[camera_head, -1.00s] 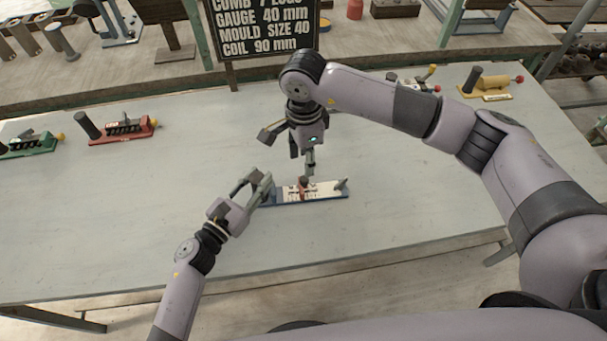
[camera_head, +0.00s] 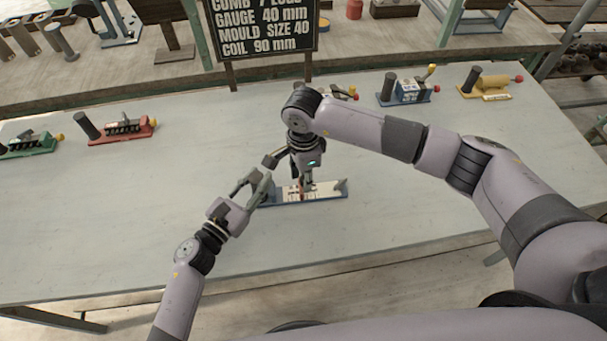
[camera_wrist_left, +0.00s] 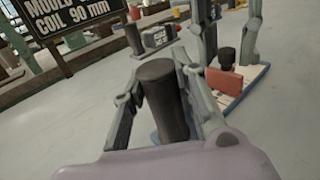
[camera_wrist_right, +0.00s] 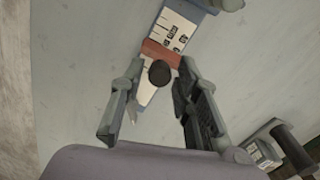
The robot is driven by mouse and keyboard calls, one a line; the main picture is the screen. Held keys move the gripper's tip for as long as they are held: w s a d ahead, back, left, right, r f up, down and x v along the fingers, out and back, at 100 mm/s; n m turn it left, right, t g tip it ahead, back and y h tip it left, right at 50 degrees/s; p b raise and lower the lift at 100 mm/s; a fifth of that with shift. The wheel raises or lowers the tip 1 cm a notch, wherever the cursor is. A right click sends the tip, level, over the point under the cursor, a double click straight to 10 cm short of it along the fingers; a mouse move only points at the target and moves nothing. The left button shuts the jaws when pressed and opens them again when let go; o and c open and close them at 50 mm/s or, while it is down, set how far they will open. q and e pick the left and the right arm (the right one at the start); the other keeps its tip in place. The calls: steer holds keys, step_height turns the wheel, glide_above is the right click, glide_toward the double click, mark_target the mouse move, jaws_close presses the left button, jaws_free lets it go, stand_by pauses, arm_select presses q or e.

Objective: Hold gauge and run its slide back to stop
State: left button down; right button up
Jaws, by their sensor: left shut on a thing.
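The gauge (camera_head: 328,190) lies on the grey table, a blue base with a white marked plate. My left gripper (camera_head: 262,188) is shut on its dark upright handle (camera_wrist_left: 167,100) at the left end. A red slide (camera_wrist_left: 223,83) with a black knob (camera_wrist_right: 160,73) sits partway along the plate, with white plate showing on both sides. My right gripper (camera_wrist_right: 162,66) is open above the slide, its fingers on either side of the knob; I cannot tell whether they touch it. A small grey upright piece (camera_head: 342,186) stands at the gauge's right end.
A red tool (camera_head: 122,133) and a green one (camera_head: 30,145) stand left; a blue one (camera_head: 407,92) and a yellow one (camera_head: 488,86) stand at the back right. A black sign (camera_head: 262,28) stands behind. The table's front is clear.

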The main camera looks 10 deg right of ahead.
jaws_close()
stand_by(0.4)
arm_select(q)
steer(key=shift+s, duration=0.1)
arm_select(e)
steer(key=shift+a, duration=1.85)
arm_select(q)
steer(key=shift+d, duration=0.1)
arm_select(e)
steer(key=shift+c, duration=0.6)
jaws_free()
steer(key=o, duration=0.4)
steer(key=shift+d, duration=0.15)
steer(key=shift+o, duration=0.2)
steer(key=shift+r, duration=0.1)
